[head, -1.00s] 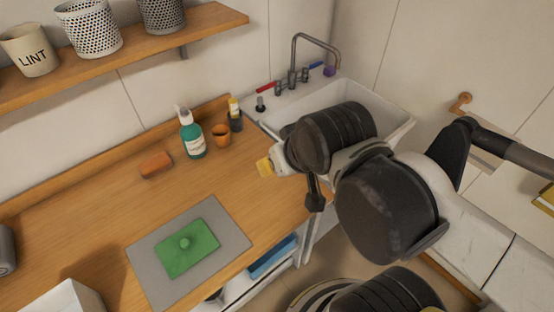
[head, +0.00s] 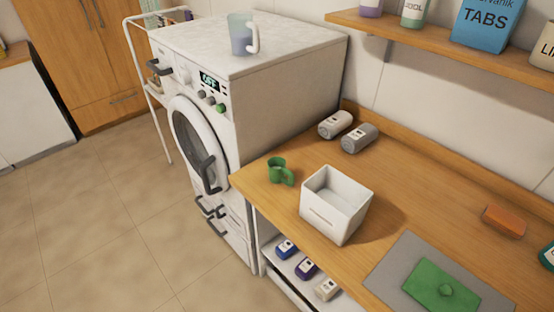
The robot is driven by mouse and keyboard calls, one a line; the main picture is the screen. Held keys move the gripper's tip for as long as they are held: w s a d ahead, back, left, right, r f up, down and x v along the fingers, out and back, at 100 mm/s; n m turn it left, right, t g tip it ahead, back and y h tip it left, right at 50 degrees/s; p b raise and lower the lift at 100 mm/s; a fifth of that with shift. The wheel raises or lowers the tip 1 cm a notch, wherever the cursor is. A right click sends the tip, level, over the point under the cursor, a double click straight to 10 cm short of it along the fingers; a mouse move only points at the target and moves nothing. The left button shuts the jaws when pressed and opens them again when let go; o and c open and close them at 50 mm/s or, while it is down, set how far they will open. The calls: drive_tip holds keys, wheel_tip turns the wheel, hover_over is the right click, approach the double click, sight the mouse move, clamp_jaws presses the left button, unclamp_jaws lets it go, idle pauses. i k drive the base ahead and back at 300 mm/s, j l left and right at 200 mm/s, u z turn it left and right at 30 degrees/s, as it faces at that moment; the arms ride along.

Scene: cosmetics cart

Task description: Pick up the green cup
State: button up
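The green cup (head: 281,171) is small and stands on the wooden counter (head: 400,197) near its left end. It is just left of a white open box (head: 335,204), with a small gap between them. Its handle side faces right, toward the box. Nothing covers the cup in the head view. My gripper and arm are not in the current view.
A washing machine (head: 285,100) with a cup (head: 242,35) on top stands left of the counter. The floor (head: 110,210) is clear.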

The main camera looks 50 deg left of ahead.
sight(281, 174)
drive_tip(key=u, duration=1.95)
